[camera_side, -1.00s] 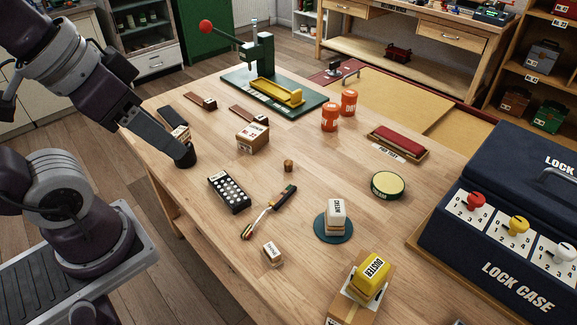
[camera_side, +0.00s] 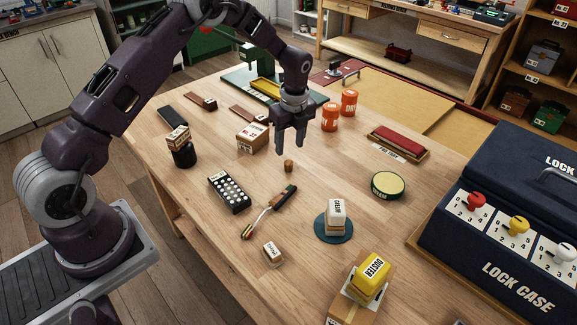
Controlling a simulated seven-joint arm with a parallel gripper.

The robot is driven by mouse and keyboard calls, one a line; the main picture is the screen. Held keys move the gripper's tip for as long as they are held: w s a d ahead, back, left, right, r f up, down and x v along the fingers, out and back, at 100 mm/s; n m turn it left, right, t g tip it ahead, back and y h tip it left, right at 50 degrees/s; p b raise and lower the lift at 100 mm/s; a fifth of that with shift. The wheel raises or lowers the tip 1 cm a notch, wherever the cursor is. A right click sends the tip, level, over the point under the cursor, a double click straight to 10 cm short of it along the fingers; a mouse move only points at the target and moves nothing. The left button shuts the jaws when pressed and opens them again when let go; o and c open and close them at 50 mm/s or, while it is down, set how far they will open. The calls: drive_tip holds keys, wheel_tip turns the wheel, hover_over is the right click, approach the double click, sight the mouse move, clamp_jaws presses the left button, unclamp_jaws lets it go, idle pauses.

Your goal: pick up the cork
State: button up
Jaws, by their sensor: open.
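The cork (camera_side: 288,166) is a small brown cylinder standing on the wooden table, near its middle. My gripper (camera_side: 290,150) points down with its fingers apart and empty. In the picture its fingertips are just above the cork; I cannot tell the exact height. The cork shows fully below the fingers.
A cardboard box (camera_side: 252,137) stands left of the gripper and orange canisters (camera_side: 331,117) to its right. A black tray of white dots (camera_side: 229,193) and a screwdriver-like tool (camera_side: 268,212) lie nearer. A green press (camera_side: 262,65) stands behind. Bare table surrounds the cork.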

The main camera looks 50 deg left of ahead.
sight(289, 162)
drive_tip(key=f, duration=0.5)
drive_tip(key=shift+s+d+f, duration=0.2)
drive_tip(key=shift+s+f, duration=0.1)
drive_tip(key=shift+f, duration=0.1)
drive_tip(key=shift+a+f, duration=0.1)
drive_tip(key=shift+f, duration=0.3)
clamp_jaws()
